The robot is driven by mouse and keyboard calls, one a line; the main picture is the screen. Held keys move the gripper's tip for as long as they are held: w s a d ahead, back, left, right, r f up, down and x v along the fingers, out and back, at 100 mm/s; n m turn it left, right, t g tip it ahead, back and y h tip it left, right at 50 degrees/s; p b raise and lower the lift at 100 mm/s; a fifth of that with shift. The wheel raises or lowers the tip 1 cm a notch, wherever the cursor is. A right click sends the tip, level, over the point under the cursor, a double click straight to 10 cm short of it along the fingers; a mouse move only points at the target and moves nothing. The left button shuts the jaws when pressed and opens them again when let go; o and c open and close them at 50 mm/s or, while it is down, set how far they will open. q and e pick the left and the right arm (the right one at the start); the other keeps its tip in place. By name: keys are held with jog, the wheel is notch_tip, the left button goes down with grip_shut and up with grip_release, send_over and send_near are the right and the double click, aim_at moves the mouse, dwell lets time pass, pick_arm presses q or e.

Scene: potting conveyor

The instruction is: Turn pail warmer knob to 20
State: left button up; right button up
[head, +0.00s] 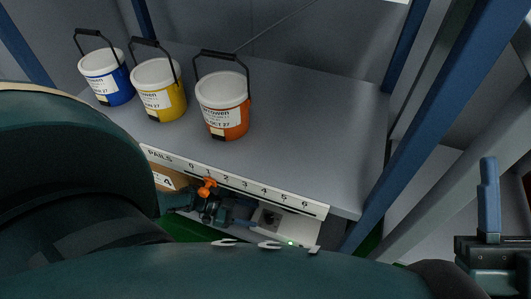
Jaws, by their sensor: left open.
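A small grey control box with a dark knob (268,217) sits below the front edge of the shelf; I take it for the pail warmer knob. Its setting and numbers are too small to read. A green light shows to its lower right, and my left arm crosses just below. My left gripper (508,198) is at the right edge, well to the right of the knob and touching nothing I can see. It is open, with one finger upright and the other cut off by the frame. My right gripper is out of view.
A blue pail (106,79), a yellow pail (158,90) and an orange pail (222,105) stand on the grey shelf (310,130). A valve with an orange handle (207,187) is left of the knob. A blue post (420,120) stands between shelf and gripper.

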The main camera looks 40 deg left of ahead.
pick_arm(q)
jog(key=b+x, duration=0.1)
jog(key=x, duration=0.3)
jog(key=shift+w+d+f, duration=0.1)
jog(key=shift+d+f, duration=0.05)
jog(key=shift+w+d+f, duration=0.15)
jog(key=shift+w+d, duration=0.1)
jog(key=shift+d, duration=0.2)
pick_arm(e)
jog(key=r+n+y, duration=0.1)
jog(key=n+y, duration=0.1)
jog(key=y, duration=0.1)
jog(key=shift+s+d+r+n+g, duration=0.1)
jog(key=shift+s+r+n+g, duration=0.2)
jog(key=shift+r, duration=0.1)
pick_arm(q)
jog(key=shift+c, duration=0.5)
